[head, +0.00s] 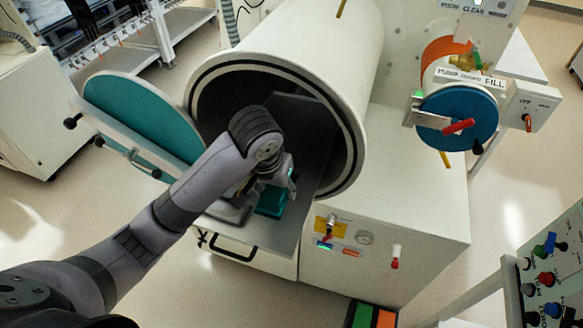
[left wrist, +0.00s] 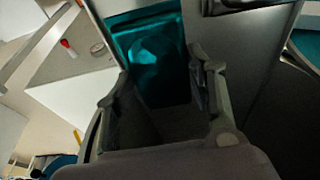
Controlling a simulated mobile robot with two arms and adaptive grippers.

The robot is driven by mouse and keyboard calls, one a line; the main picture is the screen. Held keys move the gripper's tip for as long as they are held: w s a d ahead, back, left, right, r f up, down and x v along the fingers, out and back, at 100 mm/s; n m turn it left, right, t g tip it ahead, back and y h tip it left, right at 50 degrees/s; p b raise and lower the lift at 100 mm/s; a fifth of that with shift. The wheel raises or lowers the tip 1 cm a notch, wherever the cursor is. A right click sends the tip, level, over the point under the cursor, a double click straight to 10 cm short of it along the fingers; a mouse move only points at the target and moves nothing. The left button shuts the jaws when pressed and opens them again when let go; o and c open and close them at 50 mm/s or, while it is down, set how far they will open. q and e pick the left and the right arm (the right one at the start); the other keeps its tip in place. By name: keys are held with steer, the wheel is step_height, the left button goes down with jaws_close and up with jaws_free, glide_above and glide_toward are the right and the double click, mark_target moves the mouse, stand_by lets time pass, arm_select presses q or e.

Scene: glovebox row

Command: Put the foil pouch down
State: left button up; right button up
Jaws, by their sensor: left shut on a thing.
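The foil pouch (head: 272,203) looks like a dark teal, slightly shiny piece at my left gripper's fingers, over the grey sliding tray (head: 287,235). My left gripper (head: 268,192) points down at the mouth of the open white chamber (head: 330,45). In the left wrist view, the teal pouch (left wrist: 158,45) shows at and beyond the fingertips of the left gripper (left wrist: 162,65), which is shut on it. Part of the pouch is hidden by the fingers, and I cannot tell whether it touches the tray. My right gripper is not in view.
The chamber's round teal door (head: 130,110) stands open on the left, beside my left arm. A blue round door (head: 457,118) with a red handle is at the right. A control panel (head: 550,275) stands at lower right.

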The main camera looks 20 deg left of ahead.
arm_select(q)
steer(key=w, duration=0.2)
steer(key=w+b, duration=0.1)
steer(key=w, duration=0.1)
steer(key=shift+w+d, duration=0.2)
steer(key=shift+w, duration=0.15)
steer(key=w+p, duration=0.1)
steer(key=w, duration=0.1)
steer(key=w+f+p, duration=0.1)
steer(key=w, duration=0.1)
steer(key=w+p, duration=0.1)
steer(key=w, duration=0.1)
steer(key=shift+w+f, duration=0.2)
steer(key=shift+f, duration=0.85)
step_height(320, 180, down, 3)
steer(key=p, duration=0.2)
steer(key=shift+p, duration=0.3)
steer(key=shift+w+f, duration=0.2)
steer(key=shift+f, duration=0.15)
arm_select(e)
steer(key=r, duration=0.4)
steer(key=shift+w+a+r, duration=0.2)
arm_select(q)
steer(key=shift+f, duration=0.1)
